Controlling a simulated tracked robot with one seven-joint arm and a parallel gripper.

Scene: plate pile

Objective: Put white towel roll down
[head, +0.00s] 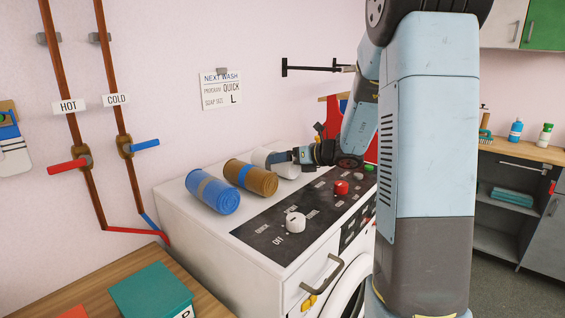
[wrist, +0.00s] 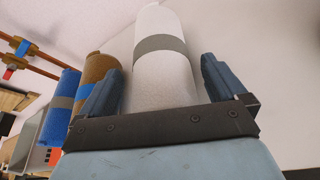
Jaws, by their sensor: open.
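The white towel roll (head: 272,163) lies on top of the washing machine (head: 183,218), at the right end of a row of rolls. In the wrist view the white roll (wrist: 165,60), with a grey band, lies between the two spread fingers. My gripper (head: 292,157) is at the right end of the roll in the head view. My gripper (wrist: 160,90) is open, with a gap showing between each finger and the roll.
A brown roll (head: 262,183) with a blue band and a blue roll (head: 215,195) with a grey band lie left of the white one. The control panel has a white knob (head: 295,222) and a red knob (head: 341,187). A black wall rail (head: 310,68) is above.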

